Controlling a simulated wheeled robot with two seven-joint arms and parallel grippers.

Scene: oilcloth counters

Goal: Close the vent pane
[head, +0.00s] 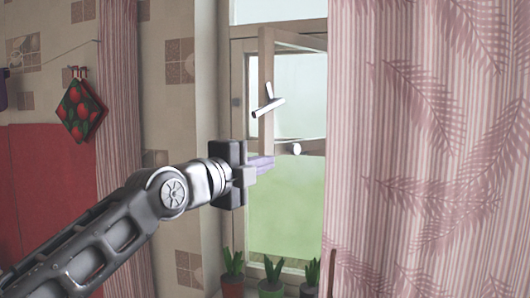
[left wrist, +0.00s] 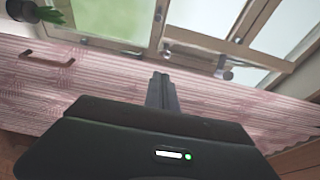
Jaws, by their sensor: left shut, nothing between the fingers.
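The vent pane (head: 266,62) is the small framed pane in the upper part of the window. It stands swung open, its free stile towards me and its rail running back to the right. A pale metal handle (head: 268,107) sits on that stile. My left gripper (head: 264,163) is shut and empty, just below the pane's lower end; whether it touches the pane I cannot tell. In the left wrist view its closed fingers (left wrist: 161,92) point towards the window, with a metal fitting (left wrist: 222,66) to their right. My right gripper is not in view.
A pink striped curtain (head: 425,150) covers the right side. Potted plants (head: 271,277) stand low at the window. A second metal knob (head: 291,148) is right of my gripper. A red patterned potholder (head: 82,108) hangs on the left.

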